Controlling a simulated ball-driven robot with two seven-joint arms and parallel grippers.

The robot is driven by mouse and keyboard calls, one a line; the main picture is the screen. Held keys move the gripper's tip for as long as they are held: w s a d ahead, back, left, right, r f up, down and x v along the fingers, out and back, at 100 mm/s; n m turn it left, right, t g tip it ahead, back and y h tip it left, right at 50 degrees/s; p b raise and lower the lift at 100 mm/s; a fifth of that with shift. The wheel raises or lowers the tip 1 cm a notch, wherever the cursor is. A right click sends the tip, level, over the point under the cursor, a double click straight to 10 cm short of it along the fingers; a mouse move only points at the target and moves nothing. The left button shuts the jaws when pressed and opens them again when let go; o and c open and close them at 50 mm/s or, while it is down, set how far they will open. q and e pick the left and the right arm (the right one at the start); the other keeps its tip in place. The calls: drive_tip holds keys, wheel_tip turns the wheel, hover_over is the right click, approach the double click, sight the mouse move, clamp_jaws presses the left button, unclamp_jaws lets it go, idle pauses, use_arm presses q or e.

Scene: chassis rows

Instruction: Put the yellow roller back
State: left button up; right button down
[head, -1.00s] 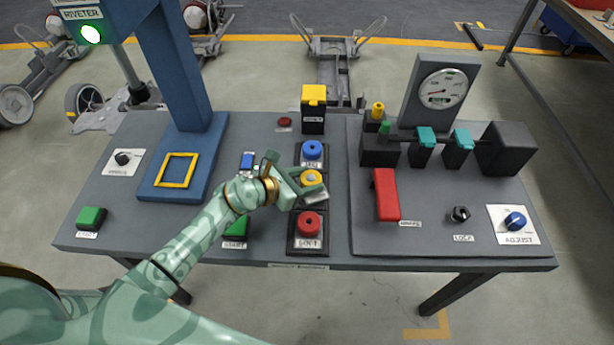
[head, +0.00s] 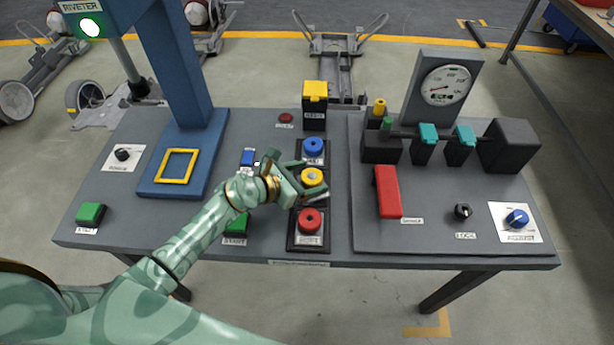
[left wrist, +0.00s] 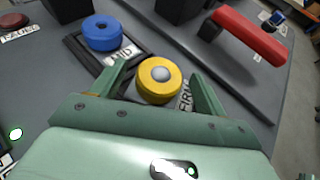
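The yellow roller (head: 312,177) stands upright in the middle place of a dark three-place row, between the blue roller (head: 313,148) at the back and the red roller (head: 309,222) at the front. My left gripper (head: 314,180) is open, with one finger on each side of the yellow roller. In the left wrist view the yellow roller (left wrist: 158,80) sits between the spread fingertips, with a visible gap on both sides. A label partly hidden by a finger lies beside it. The blue roller (left wrist: 102,33) is behind it there. My right gripper is not in view.
A black box with a yellow top (head: 314,100) stands behind the row. A red lever (head: 387,190) and a gauge (head: 444,85) are on the raised panel to the right. The blue riveter post (head: 180,80) is at left. Green buttons (head: 91,214) sit near the front edge.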

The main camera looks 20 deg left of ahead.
use_arm(q)
drive_tip(key=p+v, duration=0.3)
drive_tip(key=v, duration=1.3)
drive_tip(key=shift+s, duration=0.15)
idle(0.4)
idle(0.9)
